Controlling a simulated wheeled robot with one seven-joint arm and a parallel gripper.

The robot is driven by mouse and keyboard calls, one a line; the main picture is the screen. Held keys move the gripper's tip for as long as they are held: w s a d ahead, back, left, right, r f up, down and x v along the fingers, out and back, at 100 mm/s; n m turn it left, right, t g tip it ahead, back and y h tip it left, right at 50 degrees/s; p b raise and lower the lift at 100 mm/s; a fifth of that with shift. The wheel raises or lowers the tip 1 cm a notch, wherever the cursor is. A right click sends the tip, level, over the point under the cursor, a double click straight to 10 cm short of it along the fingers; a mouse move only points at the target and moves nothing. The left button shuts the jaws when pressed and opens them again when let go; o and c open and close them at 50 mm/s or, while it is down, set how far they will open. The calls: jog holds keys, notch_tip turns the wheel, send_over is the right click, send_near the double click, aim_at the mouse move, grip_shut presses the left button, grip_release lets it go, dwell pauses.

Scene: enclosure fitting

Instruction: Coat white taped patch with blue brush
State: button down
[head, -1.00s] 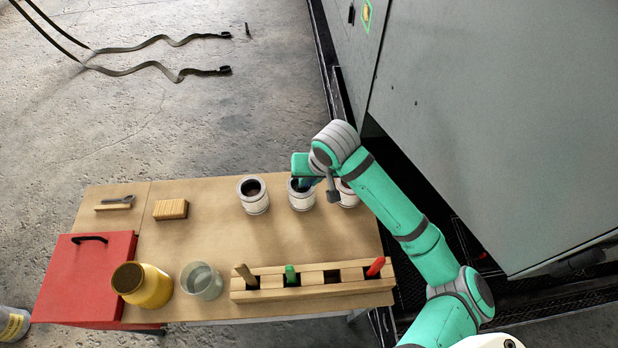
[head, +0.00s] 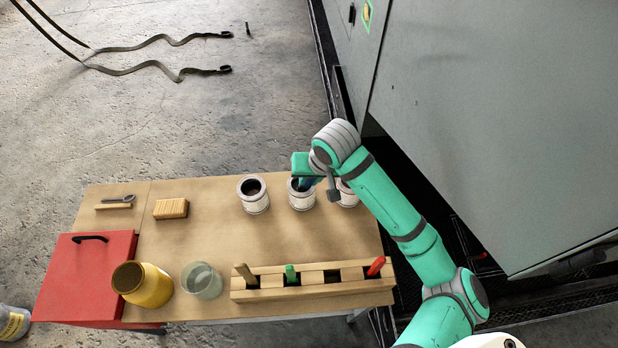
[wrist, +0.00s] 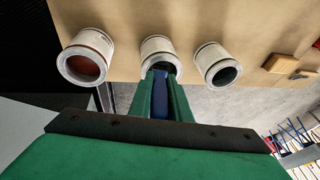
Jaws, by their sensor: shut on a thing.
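My gripper (wrist: 160,92) is shut on the blue brush (wrist: 160,104), whose blue handle shows between the green fingers in the wrist view. The fingers point at the mouth of the middle can (wrist: 158,46). The brush's bristles are hidden, and I cannot tell how deep they are in the can. In the head view my gripper (head: 308,183) is over the same middle can (head: 301,201), partly hidden by my arm. No white taped patch can be made out in either view.
On the table (head: 220,235), a can (head: 254,203) stands left and another (head: 347,199) right, partly behind my arm. A wooden rack (head: 325,291) holds several handles. A yellow jar (head: 153,288), glass jar (head: 203,283) and red box (head: 85,285) stand left. A grey cabinet (head: 500,130) rises right.

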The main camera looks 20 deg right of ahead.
jog(key=shift+r, duration=3.4)
jog(key=shift+w, duration=0.1)
